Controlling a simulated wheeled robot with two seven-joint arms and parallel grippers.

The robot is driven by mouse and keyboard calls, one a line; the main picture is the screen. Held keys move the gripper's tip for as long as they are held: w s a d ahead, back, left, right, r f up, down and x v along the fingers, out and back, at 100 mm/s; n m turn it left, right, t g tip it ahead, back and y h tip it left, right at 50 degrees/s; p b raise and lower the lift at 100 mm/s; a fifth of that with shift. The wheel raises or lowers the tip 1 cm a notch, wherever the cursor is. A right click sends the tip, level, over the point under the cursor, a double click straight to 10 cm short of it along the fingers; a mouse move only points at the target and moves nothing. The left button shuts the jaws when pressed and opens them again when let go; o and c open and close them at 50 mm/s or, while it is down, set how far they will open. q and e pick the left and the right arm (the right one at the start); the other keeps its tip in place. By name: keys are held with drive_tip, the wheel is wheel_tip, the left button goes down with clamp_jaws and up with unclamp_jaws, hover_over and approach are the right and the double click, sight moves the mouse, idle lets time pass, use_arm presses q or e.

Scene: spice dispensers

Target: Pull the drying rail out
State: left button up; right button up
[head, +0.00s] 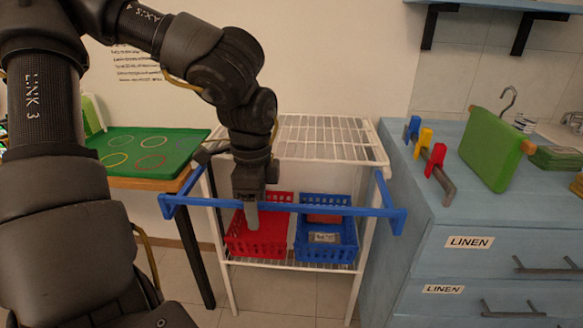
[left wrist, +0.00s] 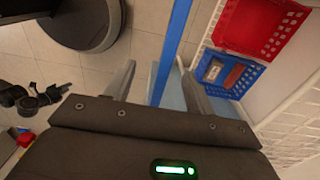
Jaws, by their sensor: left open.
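The drying rail (head: 325,210) is a blue bar with two blue side arms, at the front of a white wire rack (head: 330,143). It runs level across the front, below the rack's top shelf. My left gripper (head: 251,216) points down at the rail, left of its middle. In the left wrist view the rail (left wrist: 170,45) passes between the two open fingers (left wrist: 160,78), with a gap visible on each side.
A red basket (head: 262,238) and a blue basket (head: 325,250) stand on the lower shelf. A table with a green tray (head: 150,150) is at left. A blue drawer cabinet (head: 480,262) stands close at right, with hooks and a green board (head: 490,150) on top.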

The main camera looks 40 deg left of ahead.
use_arm(q)
drive_tip(key=shift+r+p, duration=2)
drive_tip(key=shift+r, duration=1.4)
